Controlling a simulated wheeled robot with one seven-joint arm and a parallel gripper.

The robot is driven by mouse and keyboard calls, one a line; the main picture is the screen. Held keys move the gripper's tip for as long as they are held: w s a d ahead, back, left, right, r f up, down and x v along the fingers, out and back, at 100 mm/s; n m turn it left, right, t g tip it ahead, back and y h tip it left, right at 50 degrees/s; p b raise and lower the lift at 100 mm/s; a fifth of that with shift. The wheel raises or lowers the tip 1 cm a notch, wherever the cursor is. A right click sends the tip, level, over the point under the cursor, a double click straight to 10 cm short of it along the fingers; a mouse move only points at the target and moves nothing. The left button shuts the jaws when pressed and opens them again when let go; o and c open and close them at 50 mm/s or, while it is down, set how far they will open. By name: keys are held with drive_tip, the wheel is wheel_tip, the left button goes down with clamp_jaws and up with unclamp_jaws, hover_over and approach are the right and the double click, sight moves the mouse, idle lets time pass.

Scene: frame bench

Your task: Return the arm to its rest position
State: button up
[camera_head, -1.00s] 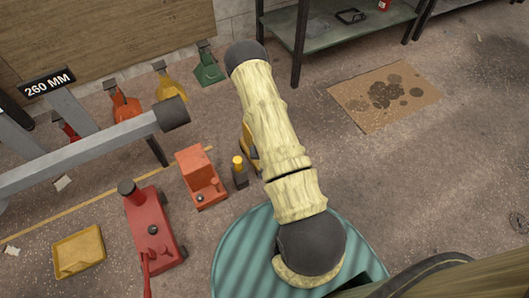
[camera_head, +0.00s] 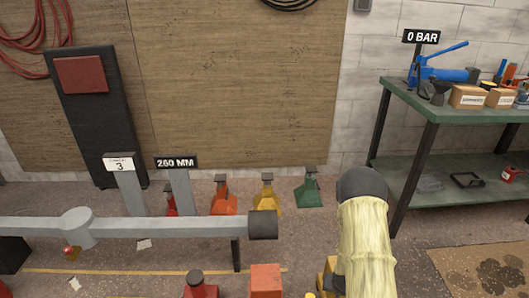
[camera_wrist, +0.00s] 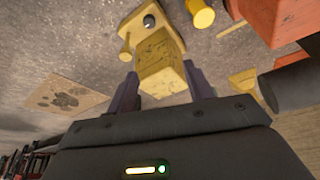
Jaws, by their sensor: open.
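My arm (camera_head: 366,245), in a pale cream sleeve with a dark joint at its top, rises at the lower right of the head view. My gripper (camera_wrist: 161,82) shows in the wrist view, with its two dark fingers apart. A yellow block-like thing (camera_wrist: 160,60) with a round dark spot appears between and beyond the fingers. I cannot tell whether they touch it. The head view does not show my gripper.
A grey beam (camera_head: 165,226) with a dark end crosses the left. Jack stands, including a yellow one (camera_head: 266,196) and a green one (camera_head: 309,190), stand by the wall. A green workbench (camera_head: 425,105) is at right. A stained cardboard sheet (camera_head: 490,272) lies on the floor.

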drive_tip(key=s+a+r+n+y, duration=0.1)
drive_tip(key=s+a+r, duration=0.3)
drive_tip(key=r, duration=0.6)
drive_tip(key=s+a+r+n+g+p, duration=0.1)
drive_tip(key=s+a+r+n, duration=0.3)
drive_tip(key=r, duration=0.7)
drive_tip(key=s+a+r+m+y, duration=0.1)
drive_tip(key=s+a+r, duration=0.1)
drive_tip(key=s+r, duration=0.6)
wheel_tip(320, 180, up, 40)
drive_tip(key=w+p, duration=0.2)
drive_tip(key=p, duration=3.6)
drive_tip(key=shift+a, duration=0.2)
drive_tip(key=shift+f, duration=0.1)
